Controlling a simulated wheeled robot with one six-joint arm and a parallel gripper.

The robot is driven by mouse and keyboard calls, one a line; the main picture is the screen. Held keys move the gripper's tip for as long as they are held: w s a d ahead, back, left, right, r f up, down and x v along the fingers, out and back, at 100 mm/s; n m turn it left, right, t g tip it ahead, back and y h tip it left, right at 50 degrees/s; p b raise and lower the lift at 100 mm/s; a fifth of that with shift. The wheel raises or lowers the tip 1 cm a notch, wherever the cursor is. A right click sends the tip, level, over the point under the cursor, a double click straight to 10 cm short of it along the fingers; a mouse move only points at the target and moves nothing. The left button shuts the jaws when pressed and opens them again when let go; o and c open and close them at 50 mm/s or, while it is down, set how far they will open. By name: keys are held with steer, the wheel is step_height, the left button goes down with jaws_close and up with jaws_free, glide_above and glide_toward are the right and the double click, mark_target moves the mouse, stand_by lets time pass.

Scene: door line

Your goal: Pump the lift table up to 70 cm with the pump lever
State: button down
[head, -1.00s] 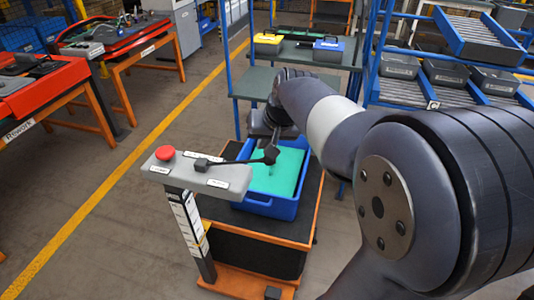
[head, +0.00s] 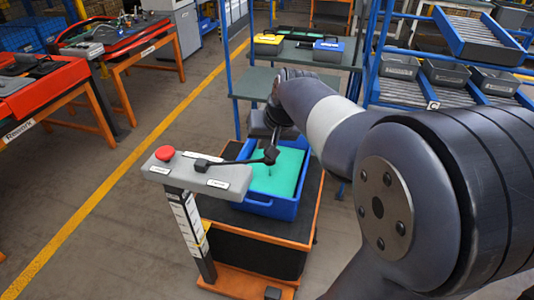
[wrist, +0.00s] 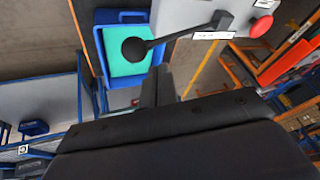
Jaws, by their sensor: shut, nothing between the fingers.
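The pump lever (head: 238,160) is a black bar with a round knob, mounted on the grey console of the post; it shows in the wrist view too (wrist: 172,43). The lift table (head: 232,217) has a dark top with orange edges and carries a blue tray (head: 270,209) with a teal surface inside. A scale with white marks (head: 188,222) runs down the post, but its figures are too small to read. My gripper (head: 274,142) is shut and empty, close by the knob. In the wrist view its fingers (wrist: 158,80) are just below the knob; I cannot tell whether they touch.
A red button (head: 165,153) sits on the console's left end. A grey-green table (head: 300,55) with yellow and blue boxes stands behind. A roller rack (head: 450,80) with dark bins is at the right. Orange-legged benches stand left, beyond a yellow floor line; the floor between is clear.

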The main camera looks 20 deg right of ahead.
mark_target(274, 164)
steer(key=shift+f, duration=0.1)
stand_by(0.4)
steer(key=shift+s+d+f+b, duration=0.1)
steer(key=shift+d+f+b, duration=0.05)
steer(key=shift+f+b, duration=0.2)
steer(key=shift+s+d+f+b, duration=0.2)
steer(key=shift+d+f+b, duration=0.1)
steer(key=shift+f+b, duration=0.65)
steer(key=shift+s+d+f+b, duration=0.2)
steer(key=shift+d+f+b, duration=0.1)
steer(key=shift+f+b, duration=0.6)
steer(key=shift+s+d+f+b, duration=0.25)
steer(key=shift+f+b, duration=0.45)
steer(key=shift+f, duration=0.4)
stand_by(2.6)
steer(key=shift+r, duration=0.15)
stand_by(0.4)
steer(key=shift+w+a+r+p, duration=0.25)
steer(key=shift+a+r+p, duration=0.1)
steer(key=shift+r+p, duration=0.7)
steer(key=shift+w+a+r+p, duration=0.3)
steer(key=shift+r+p, duration=0.6)
steer(key=shift+r, duration=0.2)
steer(key=shift+w+a+r+p, duration=0.2)
steer(key=shift+a+r+p, duration=0.15)
steer(key=shift+r+p, duration=0.7)
